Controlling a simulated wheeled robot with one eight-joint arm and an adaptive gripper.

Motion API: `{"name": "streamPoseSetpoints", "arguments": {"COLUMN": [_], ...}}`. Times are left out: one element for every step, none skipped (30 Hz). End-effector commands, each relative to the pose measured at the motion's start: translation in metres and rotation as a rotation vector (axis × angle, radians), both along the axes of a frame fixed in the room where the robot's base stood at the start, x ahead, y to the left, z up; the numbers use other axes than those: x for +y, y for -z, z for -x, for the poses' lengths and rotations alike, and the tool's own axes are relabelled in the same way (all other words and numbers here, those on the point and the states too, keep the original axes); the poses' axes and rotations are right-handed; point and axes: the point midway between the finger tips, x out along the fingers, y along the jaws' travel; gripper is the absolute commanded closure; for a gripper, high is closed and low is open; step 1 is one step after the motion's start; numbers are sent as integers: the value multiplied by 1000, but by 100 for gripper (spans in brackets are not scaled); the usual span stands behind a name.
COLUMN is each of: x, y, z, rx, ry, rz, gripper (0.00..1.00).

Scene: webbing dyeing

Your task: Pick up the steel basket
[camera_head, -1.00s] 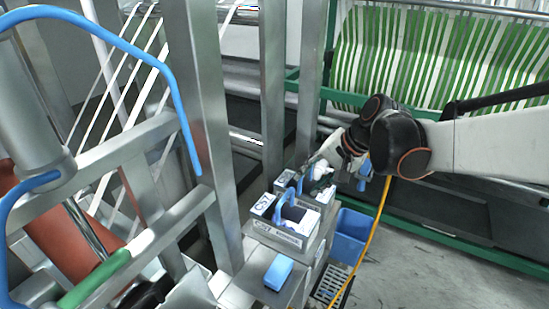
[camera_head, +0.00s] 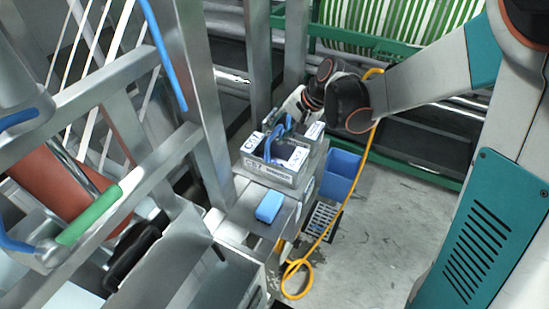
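A grey steel basket (camera_head: 268,173) with white lettered labels and a blue handle (camera_head: 272,138) stands on a metal cabinet in the middle of the view. It is upright and its inside looks dark. My gripper (camera_head: 285,121) is just behind and above the basket, close to the blue handle. The fingers are small and partly hidden by my wrist and the handle, so I cannot tell whether they are open, shut or touching the handle.
A blue block (camera_head: 270,206) lies on the cabinet top (camera_head: 283,219) in front of the basket. A blue bin (camera_head: 341,172) and a floor grate (camera_head: 322,217) are to the right. A yellow hose (camera_head: 333,212) hangs there. A steel post (camera_head: 203,110) rises at left.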

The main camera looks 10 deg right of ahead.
Motion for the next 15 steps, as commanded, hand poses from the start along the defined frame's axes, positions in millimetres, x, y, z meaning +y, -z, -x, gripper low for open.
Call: {"name": "streamPoseSetpoints", "arguments": {"x": [4, 5, 8, 9, 11, 12, 13, 14, 14, 15, 15, 15, 15, 15, 15], "y": [9, 13, 17, 20, 23, 25, 27, 28, 29, 29, 29, 29, 29, 29, 29], "z": [-2, -3, -5, -6, -7, -8, -8, -9, -9, -9, -9, -9, -9, -9, -9], "rx": [0, 0, -1, 0, 0, 0, 0, 0, 1, 1, 1, 1, 0, 1, 0], "ry": [-2, -2, -3, -2, -2, -1, -1, -1, -1, -1, -1, -1, 0, -1, 0], "rz": [0, 0, 0, 0, 0, 0, 0, 0, 0, 0, 0, 0, 0, 0, 0], "gripper": [65, 65, 65, 65, 65, 65, 65, 65, 65, 65, 65, 65, 65, 65, 65]}}
